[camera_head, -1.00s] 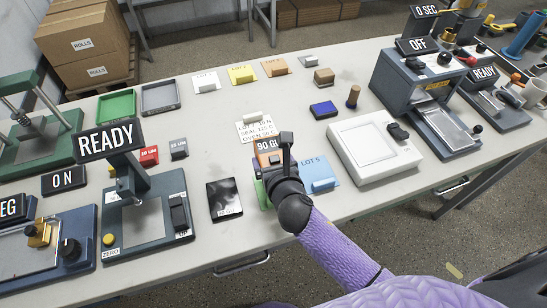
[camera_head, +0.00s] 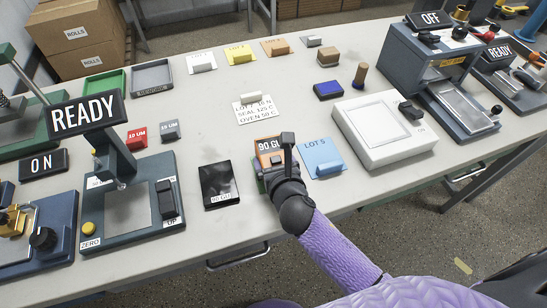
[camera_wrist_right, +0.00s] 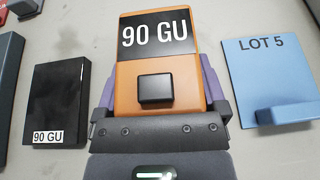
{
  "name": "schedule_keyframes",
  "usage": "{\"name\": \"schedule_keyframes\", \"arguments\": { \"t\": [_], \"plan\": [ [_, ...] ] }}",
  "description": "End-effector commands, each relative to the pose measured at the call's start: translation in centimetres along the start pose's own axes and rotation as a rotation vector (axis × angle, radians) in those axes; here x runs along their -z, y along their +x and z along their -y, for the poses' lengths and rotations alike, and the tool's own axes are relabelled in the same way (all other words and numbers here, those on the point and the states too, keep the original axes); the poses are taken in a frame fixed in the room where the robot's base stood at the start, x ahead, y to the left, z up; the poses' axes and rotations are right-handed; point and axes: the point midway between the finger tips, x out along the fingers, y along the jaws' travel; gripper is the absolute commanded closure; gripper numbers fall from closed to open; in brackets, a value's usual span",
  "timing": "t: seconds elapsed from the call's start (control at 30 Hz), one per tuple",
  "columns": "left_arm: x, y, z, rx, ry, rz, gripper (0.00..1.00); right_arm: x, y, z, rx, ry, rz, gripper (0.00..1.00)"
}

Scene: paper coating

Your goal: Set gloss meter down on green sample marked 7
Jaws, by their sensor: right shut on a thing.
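The orange gloss meter (camera_head: 264,147), its display reading 90 GU, is at the table's front middle. In the wrist view the gloss meter (camera_wrist_right: 184,68) lies between the purple fingers of my right gripper (camera_wrist_right: 157,92), which is shut on it. My right gripper (camera_head: 276,168) hides much of the meter in the head view. A sliver of the green sample (camera_head: 261,187) shows beside and below the gripper. Its number is hidden. I cannot tell whether the meter touches it. My left gripper is not in view.
A black 90 GU tile (camera_head: 219,183) lies to the left. The blue LOT 5 card (camera_head: 320,155) lies close on the right, beside a white device (camera_head: 385,130). A READY instrument (camera_head: 128,205) stands further left. The table's front edge is near.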

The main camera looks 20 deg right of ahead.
Motion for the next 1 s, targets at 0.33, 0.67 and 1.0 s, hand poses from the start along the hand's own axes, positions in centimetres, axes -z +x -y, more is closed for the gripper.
{"name": "schedule_keyframes", "arguments": {
  "t": [0.33,0.67,1.0],
  "plan": [
    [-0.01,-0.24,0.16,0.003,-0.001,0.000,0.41,-0.49,0.22,-0.03,-0.001,0.001,0.007,1.00],
    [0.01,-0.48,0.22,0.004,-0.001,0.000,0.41,-0.74,0.71,-0.05,-0.002,0.001,0.008,1.00],
    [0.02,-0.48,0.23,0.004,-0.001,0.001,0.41,-0.67,0.67,-0.03,-0.001,0.001,0.006,0.00]
  ]
}}
